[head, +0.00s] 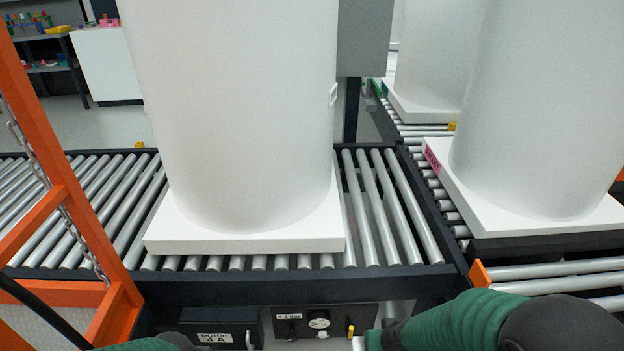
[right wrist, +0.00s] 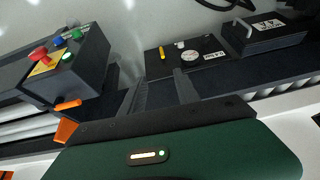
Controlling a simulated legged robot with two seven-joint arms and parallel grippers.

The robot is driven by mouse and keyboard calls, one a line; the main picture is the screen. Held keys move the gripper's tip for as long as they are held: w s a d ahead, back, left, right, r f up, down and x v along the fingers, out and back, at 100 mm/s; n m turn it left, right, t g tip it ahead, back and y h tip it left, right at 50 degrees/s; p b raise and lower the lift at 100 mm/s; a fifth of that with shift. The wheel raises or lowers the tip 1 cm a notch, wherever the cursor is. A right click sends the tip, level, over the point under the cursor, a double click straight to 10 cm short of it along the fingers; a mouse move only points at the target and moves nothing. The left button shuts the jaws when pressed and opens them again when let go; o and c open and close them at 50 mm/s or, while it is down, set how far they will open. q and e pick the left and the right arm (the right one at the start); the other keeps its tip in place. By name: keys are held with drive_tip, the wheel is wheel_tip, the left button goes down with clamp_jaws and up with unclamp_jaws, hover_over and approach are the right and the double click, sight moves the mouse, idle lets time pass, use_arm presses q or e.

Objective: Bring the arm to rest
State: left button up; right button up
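My right arm (head: 450,325), in a green sleeve with dark joints, reaches in at the bottom right of the head view, in front of the conveyor. In the right wrist view my right gripper (right wrist: 163,88) shows two dark fingers apart with nothing visible between them. It points toward the gauge panel (right wrist: 187,57); I cannot tell the exact distance. A control box (right wrist: 70,65) with red, blue and green buttons is to the left in that view. Only a sliver of my left arm (head: 150,344) shows at the bottom left of the head view; its gripper is out of view.
A large white tank (head: 235,110) stands upright on the roller conveyor (head: 395,205). More white tanks (head: 540,120) stand on rollers to the right. An orange frame (head: 75,200) with a chain is at the left. A box marked 4 A (head: 215,330) sits below the conveyor edge.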

drive_tip(key=s+d+r+g, duration=0.1)
drive_tip(key=s+d+r, duration=0.1)
drive_tip(key=s, duration=0.3)
drive_tip(key=s+d+r+g, duration=0.1)
drive_tip(key=s+d+r, duration=0.15)
drive_tip(key=s, duration=0.25)
wheel_tip(320, 180, up, 31)
drive_tip(key=p, duration=3.1)
drive_tip(key=shift+s+a+h, duration=0.3)
drive_tip(key=shift+s+a, duration=0.1)
drive_tip(key=shift+a, duration=0.05)
drive_tip(key=shift+r, duration=0.1)
